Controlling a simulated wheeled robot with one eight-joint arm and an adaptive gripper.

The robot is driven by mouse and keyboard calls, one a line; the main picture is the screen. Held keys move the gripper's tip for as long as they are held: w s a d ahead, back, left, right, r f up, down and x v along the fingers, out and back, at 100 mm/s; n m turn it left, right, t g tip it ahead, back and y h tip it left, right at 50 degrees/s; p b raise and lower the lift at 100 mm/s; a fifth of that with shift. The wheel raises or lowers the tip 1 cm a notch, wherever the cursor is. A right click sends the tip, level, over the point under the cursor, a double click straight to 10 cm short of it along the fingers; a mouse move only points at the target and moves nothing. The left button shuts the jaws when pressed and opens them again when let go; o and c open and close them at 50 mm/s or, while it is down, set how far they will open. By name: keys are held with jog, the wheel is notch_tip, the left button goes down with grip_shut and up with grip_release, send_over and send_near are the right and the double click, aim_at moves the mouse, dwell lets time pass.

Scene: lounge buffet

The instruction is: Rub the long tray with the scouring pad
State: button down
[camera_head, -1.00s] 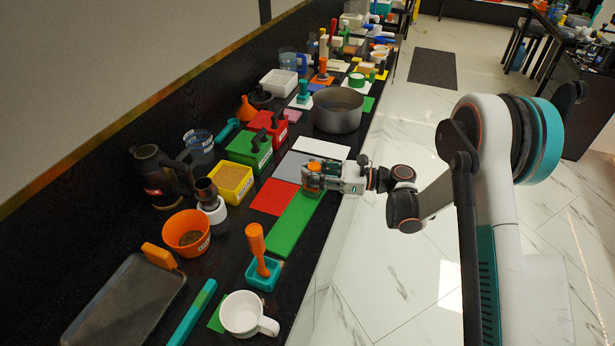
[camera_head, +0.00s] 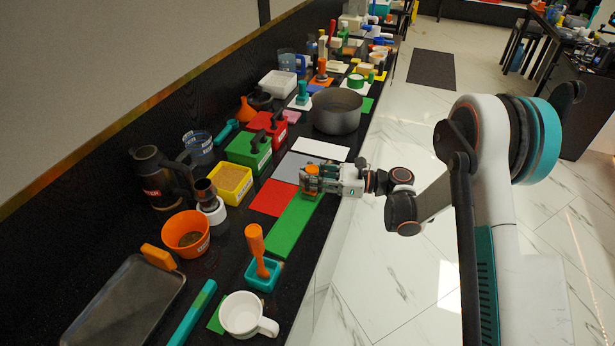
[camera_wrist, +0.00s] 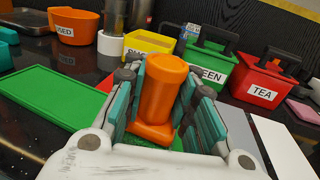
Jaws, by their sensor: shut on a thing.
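My gripper (camera_wrist: 166,100) is shut on an upright orange handle (camera_wrist: 160,92), with teal-padded fingers on both sides of it. The handle has a wide foot, and a green surface shows under it; this looks like the scouring pad, though its underside is hidden. In the head view my gripper (camera_head: 312,178) is at the far end of a long green tray (camera_head: 290,228), flat with a low rim. The tray also shows at left in the wrist view (camera_wrist: 45,97). I cannot tell whether the pad touches the tray.
Red (camera_head: 272,197), grey and white (camera_head: 320,148) flat sheets lie beside and beyond the tray. Labelled green (camera_head: 248,150) and red boxes and a yellow bin (camera_head: 231,183) stand behind. A pot (camera_head: 337,112) is farther along. A teal holder with an orange handle (camera_head: 257,245) stands near the tray's near end.

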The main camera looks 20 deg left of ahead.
jog(key=shift+w+d, duration=0.1)
jog(key=shift+w, duration=0.4)
jog(key=shift+s+f, duration=0.1)
jog(key=shift+s, duration=0.6)
jog(key=shift+w, duration=0.1)
dwell(1.2)
